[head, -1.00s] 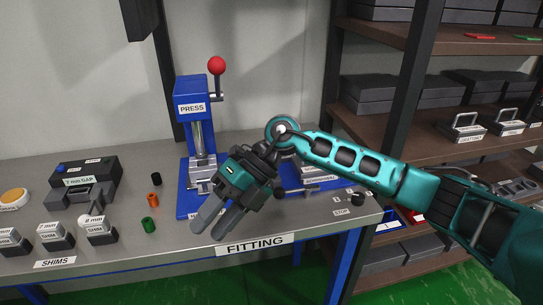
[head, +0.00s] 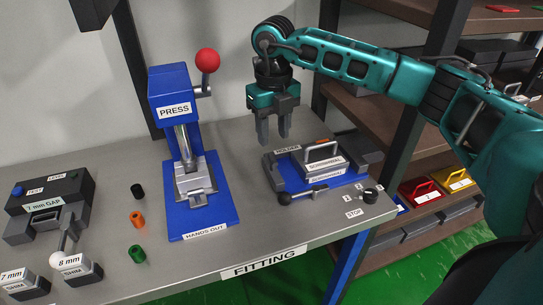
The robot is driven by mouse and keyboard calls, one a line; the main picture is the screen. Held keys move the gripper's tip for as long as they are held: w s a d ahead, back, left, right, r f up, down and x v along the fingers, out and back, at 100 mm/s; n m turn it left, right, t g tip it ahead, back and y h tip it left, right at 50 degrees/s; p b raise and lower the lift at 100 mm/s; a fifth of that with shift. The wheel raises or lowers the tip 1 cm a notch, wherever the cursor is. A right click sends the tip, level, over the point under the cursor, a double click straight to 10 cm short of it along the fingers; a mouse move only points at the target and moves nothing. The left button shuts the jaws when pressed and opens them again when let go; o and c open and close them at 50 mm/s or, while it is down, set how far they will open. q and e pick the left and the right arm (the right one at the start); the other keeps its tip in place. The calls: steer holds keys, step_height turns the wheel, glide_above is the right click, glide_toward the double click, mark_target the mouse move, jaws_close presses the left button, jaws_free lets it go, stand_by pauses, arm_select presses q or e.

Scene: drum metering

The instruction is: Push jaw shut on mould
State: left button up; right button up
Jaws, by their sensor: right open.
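The blue-based holder (head: 287,183) stands at the right end of the bench. The grey mould (head: 318,171), with a bail handle on top and a white label, sits in it. Dark grey blocks flank the mould; I take the one at the right (head: 367,158) for the jaw, but cannot tell if it touches the mould. A lever with a black knob (head: 288,196) lies along the holder's front. My right gripper (head: 273,134) is open and empty, fingers pointing down, above and behind the holder's left end. My left gripper is not in view.
A blue press (head: 175,92) with a red-knobbed lever stands left of the holder. A small black knob (head: 370,195) sits at the holder's front right. The gap gauge (head: 45,206), shims and small coloured cylinders (head: 138,219) lie farther left. Shelving stands behind at the right.

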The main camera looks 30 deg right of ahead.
mark_target(273, 158)
step_height(273, 158, down, 8)
steer(key=shift+f, duration=0.15)
stand_by(0.3)
jaws_close()
stand_by(0.4)
